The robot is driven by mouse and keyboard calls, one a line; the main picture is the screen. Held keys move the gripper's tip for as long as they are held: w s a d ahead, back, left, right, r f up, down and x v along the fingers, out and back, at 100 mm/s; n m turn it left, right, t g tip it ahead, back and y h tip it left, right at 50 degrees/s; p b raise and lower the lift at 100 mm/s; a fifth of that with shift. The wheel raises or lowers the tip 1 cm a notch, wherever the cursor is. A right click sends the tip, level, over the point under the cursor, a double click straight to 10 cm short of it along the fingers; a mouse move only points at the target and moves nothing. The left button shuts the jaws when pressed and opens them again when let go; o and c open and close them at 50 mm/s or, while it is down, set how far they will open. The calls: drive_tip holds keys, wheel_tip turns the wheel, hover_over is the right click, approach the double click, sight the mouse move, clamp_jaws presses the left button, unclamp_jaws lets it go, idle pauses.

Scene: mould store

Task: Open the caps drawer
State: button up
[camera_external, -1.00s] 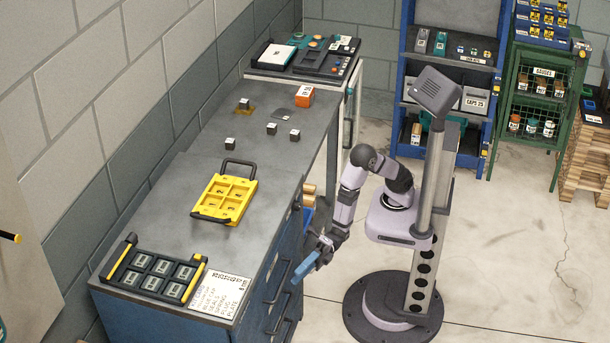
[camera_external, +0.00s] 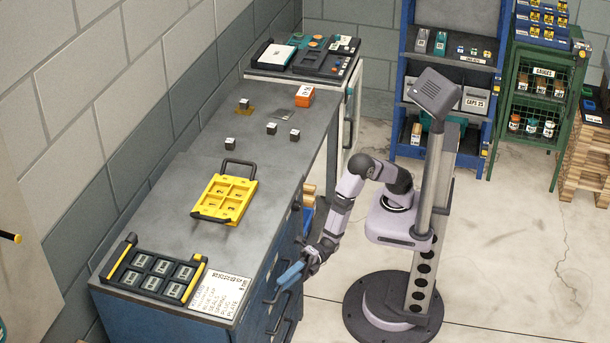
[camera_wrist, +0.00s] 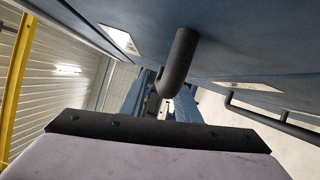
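The blue drawer cabinet (camera_external: 258,312) stands under the left end of the bench, with dark bar handles on its front. No drawer label is readable, so I cannot tell which drawer is the caps drawer. My gripper (camera_external: 290,274) is close to the cabinet front, beside the upper handles. In the wrist view, a dark handle (camera_wrist: 178,64) reaches across in front of my blue fingers (camera_wrist: 158,102), which look apart. I cannot tell whether the handle is between them. The visible drawer fronts look closed.
On the bench top are a yellow tray (camera_external: 208,211), a black rack (camera_external: 120,279) of grey blocks, a printed list (camera_external: 222,296), several small cubes and an orange box (camera_external: 305,96). A second handle (camera_wrist: 270,122) shows at the right in the wrist view. Floor is clear right of the cabinet.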

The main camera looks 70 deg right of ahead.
drive_tip(key=shift+w+a, duration=0.15)
drive_tip(key=shift+a, duration=0.3)
clamp_jaws()
drive_tip(key=s, duration=2.4)
unclamp_jaws()
